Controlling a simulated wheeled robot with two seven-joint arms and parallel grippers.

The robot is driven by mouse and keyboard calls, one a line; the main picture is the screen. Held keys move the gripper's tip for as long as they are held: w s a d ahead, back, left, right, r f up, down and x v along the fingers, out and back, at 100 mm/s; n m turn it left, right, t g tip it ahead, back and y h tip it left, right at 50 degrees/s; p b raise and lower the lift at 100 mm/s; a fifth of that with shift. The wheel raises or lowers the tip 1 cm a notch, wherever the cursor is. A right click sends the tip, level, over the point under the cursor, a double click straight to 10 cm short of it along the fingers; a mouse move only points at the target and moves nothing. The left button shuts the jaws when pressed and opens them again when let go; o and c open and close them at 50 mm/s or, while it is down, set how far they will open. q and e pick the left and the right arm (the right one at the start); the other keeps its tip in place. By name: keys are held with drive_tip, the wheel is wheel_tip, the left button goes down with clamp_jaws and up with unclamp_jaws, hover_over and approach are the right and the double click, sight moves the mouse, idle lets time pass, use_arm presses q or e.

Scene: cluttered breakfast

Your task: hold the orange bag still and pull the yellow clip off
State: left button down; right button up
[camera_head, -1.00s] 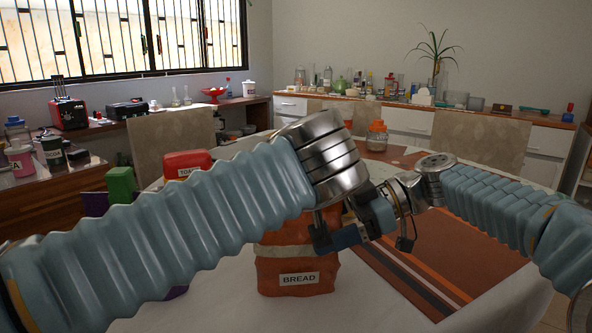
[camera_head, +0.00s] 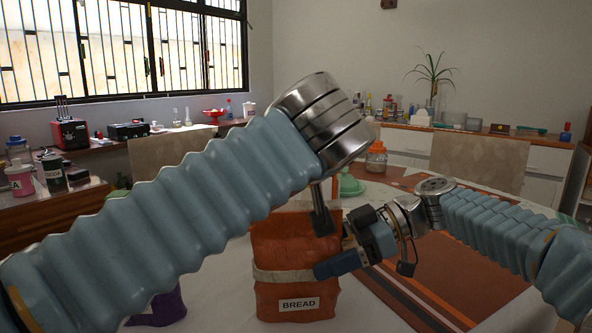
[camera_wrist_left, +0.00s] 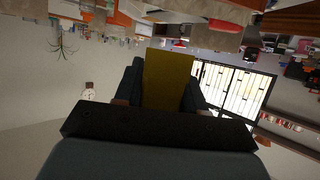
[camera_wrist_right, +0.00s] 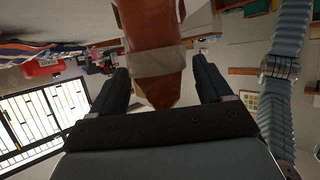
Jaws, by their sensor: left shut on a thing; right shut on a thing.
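The orange bag (camera_head: 285,238), labelled BREAD, stands upright on the table with a beige band around it. My right gripper (camera_head: 340,262) is shut on the bag from its right side. In the right wrist view the bag (camera_wrist_right: 150,25) and its band lie between the fingers. My left gripper (camera_head: 321,215) is above the bag's top, mostly hidden by its own arm in the head view. In the left wrist view it is shut on the yellow clip (camera_wrist_left: 167,80), and no bag shows beside the clip. The clip is hidden in the head view.
A purple object (camera_head: 165,306) stands left of the bag, partly behind my left arm. A green lidded item (camera_head: 351,186) and an orange-lidded jar (camera_head: 376,157) stand behind to the right.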

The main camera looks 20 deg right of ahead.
drive_tip(key=o, duration=1.2)
drive_tip(key=shift+c, duration=0.2)
